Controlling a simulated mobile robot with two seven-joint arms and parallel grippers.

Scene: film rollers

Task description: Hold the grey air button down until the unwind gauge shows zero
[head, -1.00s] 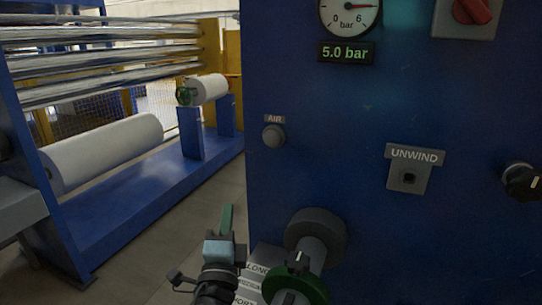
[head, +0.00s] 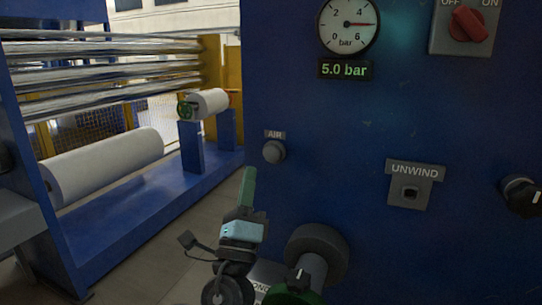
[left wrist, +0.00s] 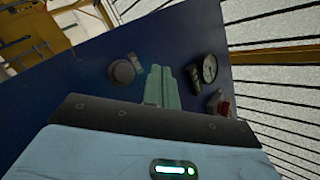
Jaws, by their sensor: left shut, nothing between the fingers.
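The grey air button (head: 274,152) sits on the blue panel under a small AIR label. It also shows in the left wrist view (left wrist: 122,72), left of my fingertips. The gauge shows small in the left wrist view (left wrist: 209,68). My left gripper (head: 248,176) has its green fingers shut and empty, pointing up, just below and left of the button, apart from it. My right gripper is not in view.
The blue panel (head: 400,120) also bears a red OFF/ON switch (head: 467,23), a grey UNWIND socket plate (head: 411,190) and a black knob (head: 521,195). A dark round hub with a green ring (head: 318,250) juts out below. White rolls (head: 100,165) stand at the left.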

